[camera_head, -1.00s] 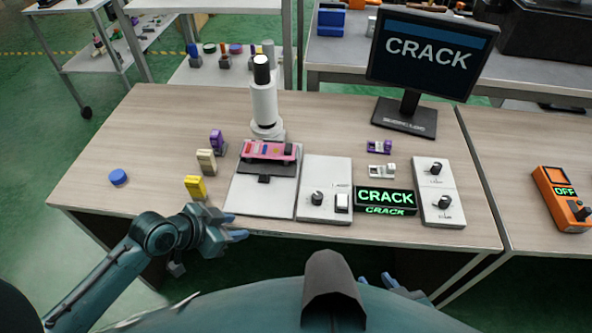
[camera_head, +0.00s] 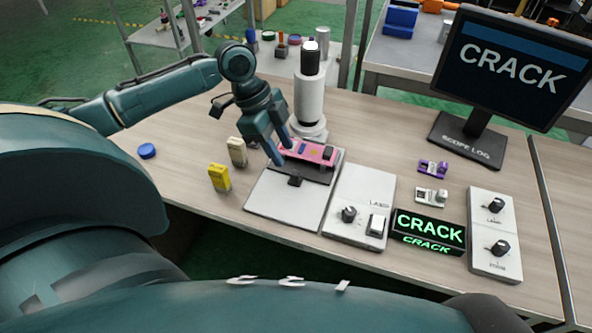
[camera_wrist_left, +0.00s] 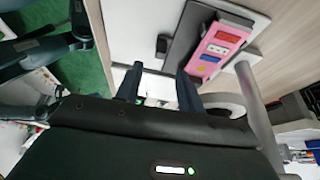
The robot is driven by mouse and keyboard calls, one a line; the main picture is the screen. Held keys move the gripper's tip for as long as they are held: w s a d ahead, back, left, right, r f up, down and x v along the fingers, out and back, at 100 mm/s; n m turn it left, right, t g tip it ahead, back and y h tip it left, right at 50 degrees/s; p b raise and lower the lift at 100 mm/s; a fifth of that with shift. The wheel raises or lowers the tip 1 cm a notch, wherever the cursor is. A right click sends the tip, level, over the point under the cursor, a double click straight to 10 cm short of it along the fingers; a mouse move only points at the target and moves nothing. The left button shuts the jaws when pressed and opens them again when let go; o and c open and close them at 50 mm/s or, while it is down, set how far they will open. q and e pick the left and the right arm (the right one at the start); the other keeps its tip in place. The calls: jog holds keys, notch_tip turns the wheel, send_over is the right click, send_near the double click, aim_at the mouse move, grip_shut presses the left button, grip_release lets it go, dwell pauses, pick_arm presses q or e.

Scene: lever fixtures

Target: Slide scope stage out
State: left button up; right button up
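The dark scope stage (camera_head: 314,174) lies on a white base plate (camera_head: 284,207) under the white microscope (camera_head: 310,100). A pink board (camera_head: 308,152) rests on the stage. A small black handle (camera_head: 295,180) sticks out at the stage's front; it also shows in the left wrist view (camera_wrist_left: 162,46). My left gripper (camera_head: 281,153) is above the stage's left edge, its fingers pointing down and overlapping the board's left end in the head view. In the left wrist view its two fingers (camera_wrist_left: 159,86) are apart with nothing between them. My right gripper is out of view.
A control box (camera_head: 360,205) with a knob and switch stands right of the base plate. A lit CRACK sign (camera_head: 430,229) and a two-knob panel (camera_head: 495,235) are farther right. Yellow (camera_head: 219,178) and cream (camera_head: 237,152) blocks stand left of the plate. A monitor (camera_head: 511,68) stands behind.

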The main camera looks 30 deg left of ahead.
aim_at(294, 172)
pick_arm(q)
jog(key=x, duration=0.7)
jog(key=shift+w+d+f, duration=0.1)
jog(key=shift+d+f, duration=0.05)
jog(key=shift+f, duration=0.1)
jog(key=shift+c, duration=0.4)
grip_shut()
